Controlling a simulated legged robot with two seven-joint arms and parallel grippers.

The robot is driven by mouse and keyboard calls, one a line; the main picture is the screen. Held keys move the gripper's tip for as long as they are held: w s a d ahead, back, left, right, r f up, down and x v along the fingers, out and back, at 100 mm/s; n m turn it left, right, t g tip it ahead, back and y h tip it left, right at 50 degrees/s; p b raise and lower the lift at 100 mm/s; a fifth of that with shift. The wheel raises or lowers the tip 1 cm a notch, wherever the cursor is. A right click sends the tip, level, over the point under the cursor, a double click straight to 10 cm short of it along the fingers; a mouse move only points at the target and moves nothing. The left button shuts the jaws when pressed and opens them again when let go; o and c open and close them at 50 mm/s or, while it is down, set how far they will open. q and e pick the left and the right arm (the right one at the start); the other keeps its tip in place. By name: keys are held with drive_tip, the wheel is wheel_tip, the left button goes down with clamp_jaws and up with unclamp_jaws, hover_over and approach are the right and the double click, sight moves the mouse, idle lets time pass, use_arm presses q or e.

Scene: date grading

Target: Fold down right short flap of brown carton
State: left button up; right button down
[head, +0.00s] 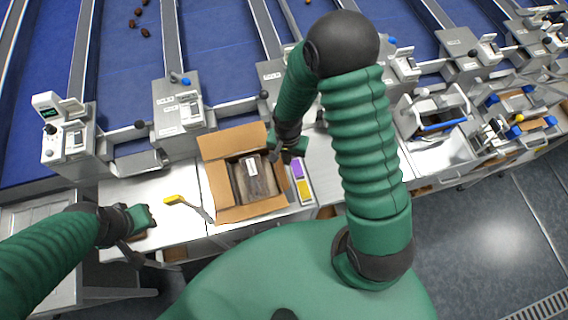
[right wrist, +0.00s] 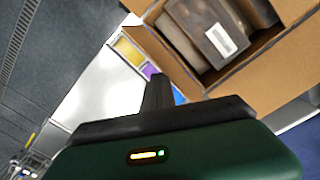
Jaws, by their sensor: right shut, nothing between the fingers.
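The brown carton (head: 215,187) stands open on the steel worktop. Its far flap (head: 232,140) and near flap (head: 252,210) stick outward. Dark brown packs with a white label (head: 251,166) lie inside; the label also shows in the right wrist view (right wrist: 221,40). My right gripper (head: 291,153) is shut and empty at the carton's right side, close to its far right corner. In the right wrist view the finger (right wrist: 158,93) is just beside the cardboard wall. The right short flap is partly hidden by the gripper. My left gripper (head: 141,219) is over the worktop, left of the carton; its jaws are unclear.
A yellow-handled tool (head: 176,199) lies left of the carton. A tray with purple and yellow pieces (head: 303,185) lies close on its right. Grey machine units (head: 178,113) line the blue belts behind. Bare worktop (head: 128,188) shows at left.

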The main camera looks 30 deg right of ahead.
drive_tip(key=w+a, duration=0.2)
drive_tip(key=a, duration=0.5)
drive_tip(key=shift+w+r, duration=0.2)
drive_tip(key=shift+w, duration=0.15)
drive_tip(key=shift+f+b, duration=0.1)
drive_tip(key=shift+b, duration=0.2)
drive_tip(key=shift+f+b, duration=1.15)
drive_tip(key=shift+f, duration=0.35)
wheel_tip(320, 180, up, 11)
drive_tip(key=p, duration=0.9)
drive_tip(key=shift+d, duration=0.1)
